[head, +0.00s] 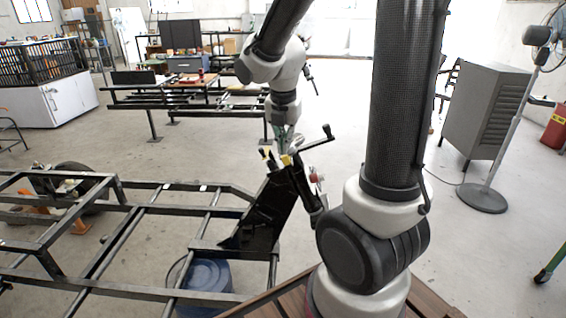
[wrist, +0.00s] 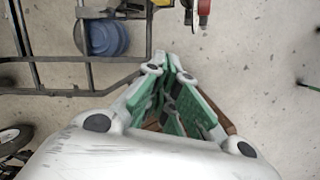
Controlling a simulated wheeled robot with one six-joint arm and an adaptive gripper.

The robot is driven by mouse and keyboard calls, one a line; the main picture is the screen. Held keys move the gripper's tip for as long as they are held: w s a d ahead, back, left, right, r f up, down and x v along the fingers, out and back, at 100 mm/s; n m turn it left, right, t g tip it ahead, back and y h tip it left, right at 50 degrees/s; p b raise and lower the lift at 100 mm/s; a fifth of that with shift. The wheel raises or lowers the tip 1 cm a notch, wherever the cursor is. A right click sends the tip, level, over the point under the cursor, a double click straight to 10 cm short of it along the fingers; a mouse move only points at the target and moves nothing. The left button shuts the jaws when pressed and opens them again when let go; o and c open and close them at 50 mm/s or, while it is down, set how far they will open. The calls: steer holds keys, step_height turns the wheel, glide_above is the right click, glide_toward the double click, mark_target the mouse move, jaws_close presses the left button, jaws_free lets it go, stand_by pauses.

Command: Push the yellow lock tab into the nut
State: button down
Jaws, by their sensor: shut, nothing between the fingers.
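My gripper (head: 287,148) points down over the top of a black upright bracket (head: 275,205) on the frame's end. Its fingers are closed together with nothing between them; the closed tips also show in the wrist view (wrist: 171,58). A small yellow piece (head: 287,160) shows just below the fingertips, which look close to it; I cannot tell whether they touch. Another yellow bit (head: 263,153) is to its left. In the wrist view a yellow strip (wrist: 150,30) lies ahead and left of the tips. Which yellow piece is the lock tab is unclear, and I cannot make out the nut.
A dark crank handle (head: 318,140) sticks out right of the fingertips. A red part (head: 313,178) is on the bracket's right side. The black tube frame (head: 130,235) extends left, with a blue drum (head: 203,285) under it. Open floor lies right of the bracket in the wrist view.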

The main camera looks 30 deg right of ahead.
mark_target(284, 160)
steer(key=n, duration=0.3)
steer(key=shift+w, duration=0.2)
steer(key=w+d+f, duration=0.1)
steer(key=f, duration=0.2)
steer(key=w+d+f, duration=0.1)
steer(key=w+f, duration=0.1)
steer(key=f, duration=0.1)
steer(key=w+d+f, duration=0.1)
steer(key=f, duration=0.2)
steer(key=shift+w+f, duration=0.25)
steer(key=shift+f, duration=0.05)
steer(key=shift+w+d, duration=0.25)
steer(key=shift+w, duration=0.2)
